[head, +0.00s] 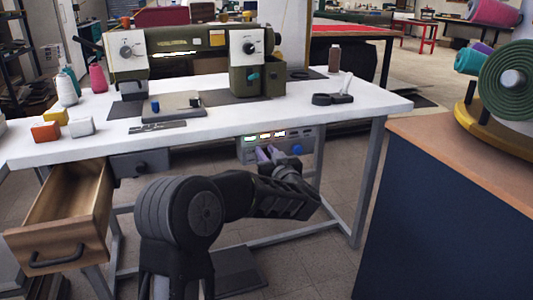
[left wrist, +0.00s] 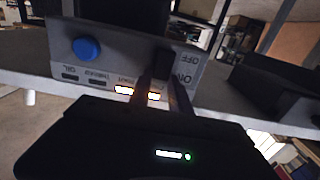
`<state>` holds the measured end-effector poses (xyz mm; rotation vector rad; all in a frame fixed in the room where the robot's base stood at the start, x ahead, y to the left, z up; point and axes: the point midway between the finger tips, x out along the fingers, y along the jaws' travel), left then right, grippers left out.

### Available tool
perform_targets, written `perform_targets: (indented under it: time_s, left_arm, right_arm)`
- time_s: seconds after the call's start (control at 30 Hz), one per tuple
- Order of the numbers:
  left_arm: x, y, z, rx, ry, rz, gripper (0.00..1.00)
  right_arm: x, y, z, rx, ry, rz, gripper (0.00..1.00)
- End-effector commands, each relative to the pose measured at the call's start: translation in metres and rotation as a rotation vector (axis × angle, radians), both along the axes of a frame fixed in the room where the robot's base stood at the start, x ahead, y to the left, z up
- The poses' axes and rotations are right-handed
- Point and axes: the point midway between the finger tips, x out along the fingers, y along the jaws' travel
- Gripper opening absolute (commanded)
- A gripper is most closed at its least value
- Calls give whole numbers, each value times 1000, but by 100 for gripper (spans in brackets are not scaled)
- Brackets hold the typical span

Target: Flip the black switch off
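The black switch (left wrist: 160,60) is on a grey control box (head: 245,150) fixed under the white sewing table. In the left wrist view the box face (left wrist: 122,60) is upside down, with "OFF" and "ON" printed beside the switch. My left gripper (head: 267,154) is in front of the box. In the left wrist view its two fingers (left wrist: 161,84) stand apart, pointing at the switch with tips close to its two sides. I cannot tell whether they touch it. In the head view the gripper hides the switch. My right gripper is not in view.
A blue knob (left wrist: 87,48) and lit indicators (left wrist: 137,92) are on the same box. An open wooden drawer (head: 60,215) juts out at left. The white table (head: 215,122) carries a sewing machine (head: 185,45). A table leg (head: 368,185) stands right of the box.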

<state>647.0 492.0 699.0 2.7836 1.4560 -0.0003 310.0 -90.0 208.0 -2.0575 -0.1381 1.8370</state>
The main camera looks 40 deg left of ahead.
Motion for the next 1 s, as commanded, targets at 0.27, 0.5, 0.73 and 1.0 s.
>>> perform_targets:
  time_s: [0.27,0.5,0.73,1.0]
  left_arm:
    - [0,0,0,0,0,0,0]
    - [0,0,0,0,0,0,0]
    - [-1,-2,-11,74,-51,1,0]
    - [-2,-3,-9,185,-128,0,0]
  right_arm:
    - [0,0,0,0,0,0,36]
    - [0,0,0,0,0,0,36]
    - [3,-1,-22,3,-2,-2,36]
    - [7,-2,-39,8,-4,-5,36]
